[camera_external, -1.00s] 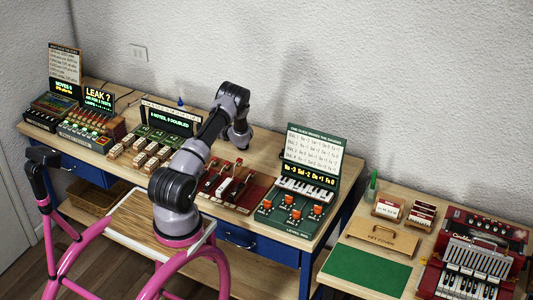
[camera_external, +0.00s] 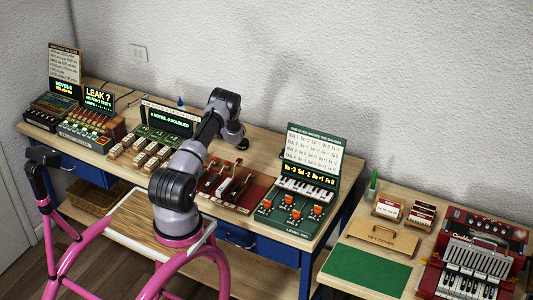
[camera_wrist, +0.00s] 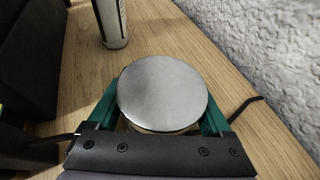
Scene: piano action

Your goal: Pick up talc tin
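A round tin with a plain silver-grey lid (camera_wrist: 162,92), which I take to be the talc tin, stands upright in the middle of the wrist view. My gripper (camera_wrist: 163,108) is around it, with one green finger on each side of the lid. The fingers are spread wide and lie close to the tin's sides. I cannot see clear contact, and the tin's lower body is hidden under the lid. In the external view the tin and fingertips are hidden behind my arm at the back of the bench.
A pale cylinder (camera_wrist: 111,22) stands just beyond the tin. The rough wall (camera_wrist: 270,50) is close on the right, and a dark box (camera_wrist: 30,60) is on the left. Black cable lies on the wood bench (camera_wrist: 150,35). A red lever panel (camera_external: 232,190) is in front of my arm.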

